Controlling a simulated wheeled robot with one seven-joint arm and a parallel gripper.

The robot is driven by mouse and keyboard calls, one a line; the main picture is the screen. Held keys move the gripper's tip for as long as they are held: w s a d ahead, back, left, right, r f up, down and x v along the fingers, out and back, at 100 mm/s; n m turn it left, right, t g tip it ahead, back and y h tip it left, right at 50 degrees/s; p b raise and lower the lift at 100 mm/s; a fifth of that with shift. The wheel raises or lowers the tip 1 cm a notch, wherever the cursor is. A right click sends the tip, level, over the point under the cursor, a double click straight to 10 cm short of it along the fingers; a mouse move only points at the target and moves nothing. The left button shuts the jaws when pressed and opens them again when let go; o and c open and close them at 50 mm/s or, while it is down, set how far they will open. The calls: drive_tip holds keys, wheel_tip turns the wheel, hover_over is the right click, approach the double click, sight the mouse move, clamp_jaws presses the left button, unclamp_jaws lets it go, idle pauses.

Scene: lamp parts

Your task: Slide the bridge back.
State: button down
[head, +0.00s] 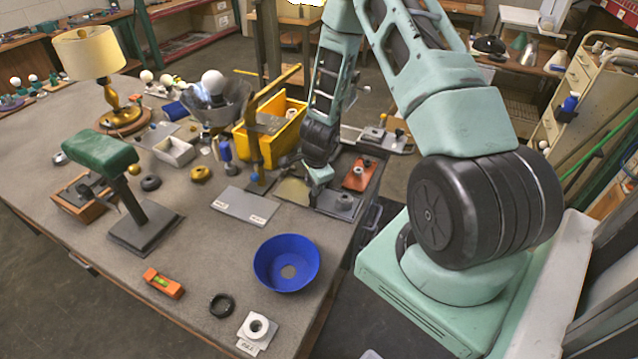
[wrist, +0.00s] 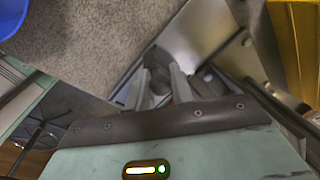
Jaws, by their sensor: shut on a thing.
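My gripper (head: 314,188) reaches down over the right side of the workbench. In the wrist view my gripper (wrist: 157,78) has its two fingers shut on a small dark grey part, which appears to belong to the bridge (wrist: 158,62). The fingers hide much of it, and its full shape cannot be made out. A smooth pale metal plate (wrist: 198,35) lies right beside it. In the head view the pale plate (head: 292,191) shows just left of the fingers, and the gripped part is mostly hidden.
A red-orange block (head: 360,174) and a grey plate with a round fitting (head: 343,203) lie close on the right. A yellow bin (head: 288,135) stands behind. A grey labelled plate (head: 243,207) and a blue bowl (head: 271,258) lie nearer the front. Bare bench shows around the bowl.

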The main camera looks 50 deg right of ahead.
drive_tip(key=shift+w+a+r, duration=0.1)
drive_tip(key=shift+w, duration=0.15)
drive_tip(key=c, duration=1.3)
unclamp_jaws()
drive_tip(key=shift+w, duration=0.1)
drive_tip(key=shift+o, duration=0.2)
drive_tip(key=shift+s, duration=0.25)
